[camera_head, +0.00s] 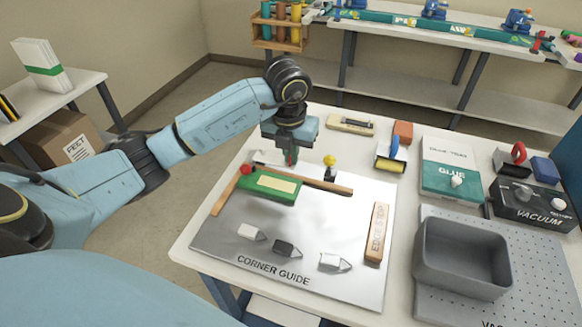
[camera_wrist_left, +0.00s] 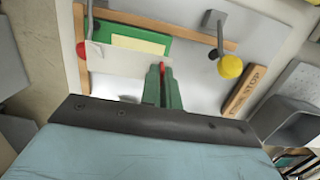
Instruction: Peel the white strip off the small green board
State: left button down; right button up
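The small green board (camera_head: 268,186) lies on the grey corner-guide plate, against the wooden rails, with a cream patch on top. In the left wrist view the board (camera_wrist_left: 125,30) is partly covered by a pale whitish strip (camera_wrist_left: 115,60) that appears raised off it. My left gripper (camera_head: 291,158) points down just behind the board. In its wrist view the fingers (camera_wrist_left: 162,82) are close together, with a small red piece between the tips at the strip's right end. They look shut on that end. My right gripper is not in view.
Red (camera_head: 246,169) and yellow (camera_head: 330,161) knobs stand at the rails near the board. A wooden edge stop (camera_head: 377,233) lies right of it. Three small blocks lie in front. The plate's middle is clear.

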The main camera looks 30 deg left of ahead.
pick_arm(q)
notch_tip(320, 180, up, 2)
jog(key=shift+r+p, duration=1.8)
jog(key=shift+r, duration=0.3)
